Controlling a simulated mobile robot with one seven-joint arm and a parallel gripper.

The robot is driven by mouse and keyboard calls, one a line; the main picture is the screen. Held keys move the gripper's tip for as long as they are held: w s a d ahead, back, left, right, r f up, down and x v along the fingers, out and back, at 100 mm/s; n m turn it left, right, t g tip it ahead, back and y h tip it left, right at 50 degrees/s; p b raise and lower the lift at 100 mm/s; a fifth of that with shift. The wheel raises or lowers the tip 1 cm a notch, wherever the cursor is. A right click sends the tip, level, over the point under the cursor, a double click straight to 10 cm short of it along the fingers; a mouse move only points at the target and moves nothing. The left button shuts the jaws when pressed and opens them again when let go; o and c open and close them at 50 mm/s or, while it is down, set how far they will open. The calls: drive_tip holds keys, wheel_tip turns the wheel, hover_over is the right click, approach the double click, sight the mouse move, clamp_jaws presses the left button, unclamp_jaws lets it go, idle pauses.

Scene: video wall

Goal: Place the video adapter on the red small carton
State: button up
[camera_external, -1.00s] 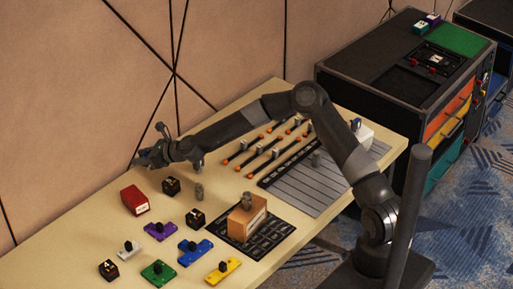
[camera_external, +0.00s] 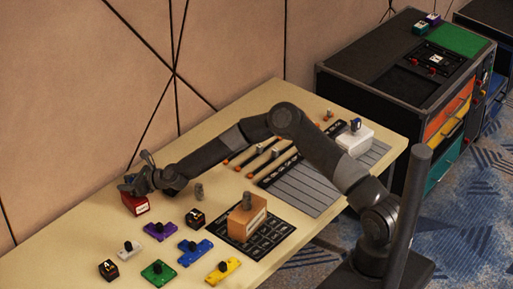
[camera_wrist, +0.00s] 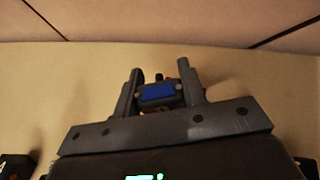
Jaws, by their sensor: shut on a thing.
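The red small carton (camera_external: 135,207) stands on the table near the wall, left of centre in the external view. Its top is partly hidden by my gripper (camera_external: 134,184), which is right over it. In the wrist view my gripper (camera_wrist: 158,82) is shut on a small dark piece with a blue face, which I take for the video adapter (camera_wrist: 157,94). Whether the adapter touches the carton cannot be told. The carton is almost wholly hidden in the wrist view.
Near the carton stand a grey post (camera_external: 199,192) and a black cube (camera_external: 196,217). Purple (camera_external: 160,231), blue, green and yellow pieces lie at the front. An orange-brown box (camera_external: 247,219) stands on a black pad. The wall is behind; the table's left strip is clear.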

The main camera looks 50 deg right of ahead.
drive_tip(key=o, duration=0.9)
drive_tip(key=shift+f, duration=0.15)
drive_tip(key=shift+o, duration=0.2)
